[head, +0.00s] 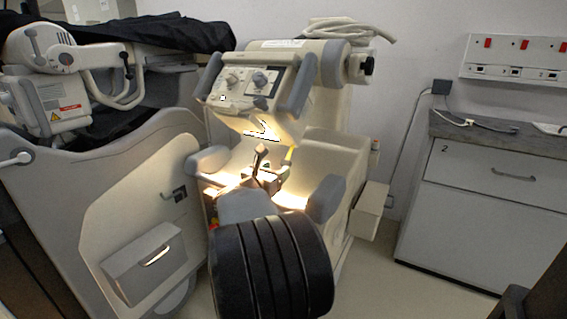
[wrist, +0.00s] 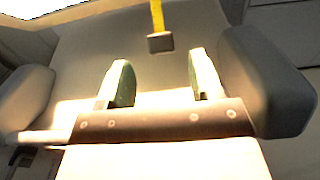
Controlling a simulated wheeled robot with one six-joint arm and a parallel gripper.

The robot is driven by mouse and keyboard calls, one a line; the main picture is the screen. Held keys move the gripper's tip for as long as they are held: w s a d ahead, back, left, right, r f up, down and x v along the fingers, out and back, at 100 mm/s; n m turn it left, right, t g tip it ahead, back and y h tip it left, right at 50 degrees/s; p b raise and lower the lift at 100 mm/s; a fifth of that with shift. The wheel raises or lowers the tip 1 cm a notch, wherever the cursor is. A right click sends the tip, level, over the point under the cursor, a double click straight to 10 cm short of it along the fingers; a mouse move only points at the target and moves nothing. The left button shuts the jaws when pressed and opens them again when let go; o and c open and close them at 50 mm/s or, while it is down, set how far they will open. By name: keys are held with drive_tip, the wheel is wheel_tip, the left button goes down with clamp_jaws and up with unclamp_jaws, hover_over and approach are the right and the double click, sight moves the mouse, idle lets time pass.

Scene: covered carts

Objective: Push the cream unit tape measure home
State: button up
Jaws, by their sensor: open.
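The cream unit (head: 325,160) stands in the middle of the head view. Its tape measure shows in the wrist view as a yellow strip (wrist: 157,15) ending in a dark block (wrist: 160,42). In the head view a small yellow piece of it (head: 289,156) shows just beyond my gripper. My gripper (wrist: 159,68) is open and empty, with two green-faced fingers apart. The block lies ahead, between the lines of the fingers, and appears apart from them. In the head view my gripper (head: 264,170) is over the unit's lit recess, and my arm hides part of it.
Grey padded handles (head: 326,198) flank the recess on both sides. A control panel (head: 250,82) overhangs it. Another cream machine (head: 110,190) with a dark cover stands at the left. A cabinet (head: 485,200) stands at the right, with clear floor before it.

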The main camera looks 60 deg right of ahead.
drive_tip(key=shift+s+a, duration=0.2)
drive_tip(key=shift+a, duration=2.5)
